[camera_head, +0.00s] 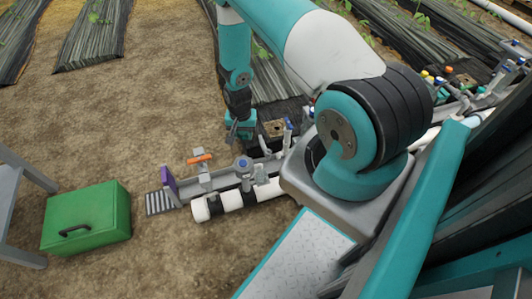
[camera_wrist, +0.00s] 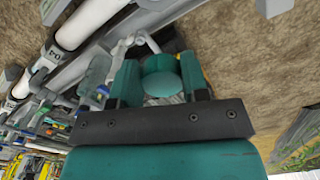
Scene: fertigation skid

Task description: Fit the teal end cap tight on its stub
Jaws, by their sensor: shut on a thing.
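My gripper (camera_wrist: 160,68) is shut on the teal end cap (camera_wrist: 161,82) in the wrist view, with one finger on each side of it. The cap's round face is toward the wrist camera, and its far side is hidden. A pale grey pipe elbow (camera_wrist: 128,45) shows just beyond the fingers. I cannot tell whether the cap touches a stub, as the stub is not clearly seen. In the head view my gripper (camera_head: 236,134) points down near the skid's far edge, and the cap is too small to make out there.
In the head view a white pipe with black bands (camera_head: 222,205) runs along the skid. An orange-handled valve (camera_head: 200,158), a blue-topped valve (camera_head: 243,165) and a purple plate (camera_head: 168,181) stand nearby. A green case (camera_head: 87,218) sits on soil. Bare soil lies left.

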